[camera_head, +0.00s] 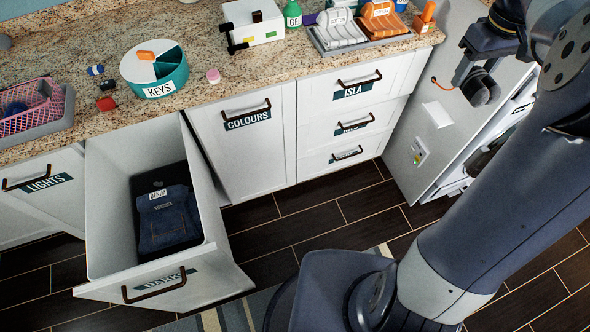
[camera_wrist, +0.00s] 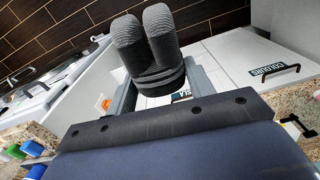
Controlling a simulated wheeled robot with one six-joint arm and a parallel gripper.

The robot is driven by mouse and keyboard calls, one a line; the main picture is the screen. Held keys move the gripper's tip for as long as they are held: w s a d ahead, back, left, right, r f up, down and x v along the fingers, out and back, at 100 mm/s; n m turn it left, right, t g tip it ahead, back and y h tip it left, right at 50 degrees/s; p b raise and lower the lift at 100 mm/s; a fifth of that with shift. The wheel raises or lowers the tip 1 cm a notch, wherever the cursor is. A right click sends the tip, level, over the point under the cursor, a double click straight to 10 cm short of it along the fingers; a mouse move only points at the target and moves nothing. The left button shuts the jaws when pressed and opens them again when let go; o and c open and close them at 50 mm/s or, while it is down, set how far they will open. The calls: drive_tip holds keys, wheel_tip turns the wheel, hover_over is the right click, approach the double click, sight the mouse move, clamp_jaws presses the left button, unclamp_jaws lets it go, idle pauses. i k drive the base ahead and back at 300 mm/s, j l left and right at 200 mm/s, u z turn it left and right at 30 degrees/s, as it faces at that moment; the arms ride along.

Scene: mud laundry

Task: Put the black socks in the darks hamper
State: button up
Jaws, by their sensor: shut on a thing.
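The black socks (camera_head: 481,88) are a dark grey, ribbed pair, folded together. My gripper (camera_head: 478,74) is shut on them at the upper right of the head view, in front of the grey side panel. In the wrist view the socks (camera_wrist: 148,45) stick out beyond the gripper (camera_wrist: 160,90), with a finger on each side of their cuff. The darks hamper (camera_head: 103,205) is a white pull-out bin at the lower left of the head view, pulled open. Folded denim (camera_head: 168,220) lies inside it. My gripper is well to the right of the hamper.
The colours front (camera_head: 245,150) and lights front (camera_head: 35,190) are shut on either side of the hamper. Dark floor is open before the cabinets.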

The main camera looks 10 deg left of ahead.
sight(173, 179)
drive_tip(key=i+u, duration=0.1)
drive_tip(key=u, duration=0.3)
drive_tip(key=i+u, duration=0.1)
drive_tip(key=u, duration=0.3)
drive_tip(key=i+l+u, duration=0.1)
drive_tip(key=u, duration=0.25)
drive_tip(key=i+l+u, duration=0.1)
drive_tip(key=u, duration=0.3)
drive_tip(key=i+u, duration=0.15)
drive_tip(key=u, duration=0.25)
drive_tip(key=i+l+u, duration=0.1)
drive_tip(key=u, duration=0.25)
drive_tip(key=i+l+u, duration=0.1)
drive_tip(key=l+u, duration=0.15)
drive_tip(key=u, duration=0.15)
drive_tip(key=i+l+u, duration=0.1)
drive_tip(key=u, duration=0.3)
drive_tip(key=i+l+u, duration=0.2)
drive_tip(key=k+l, duration=0.1)
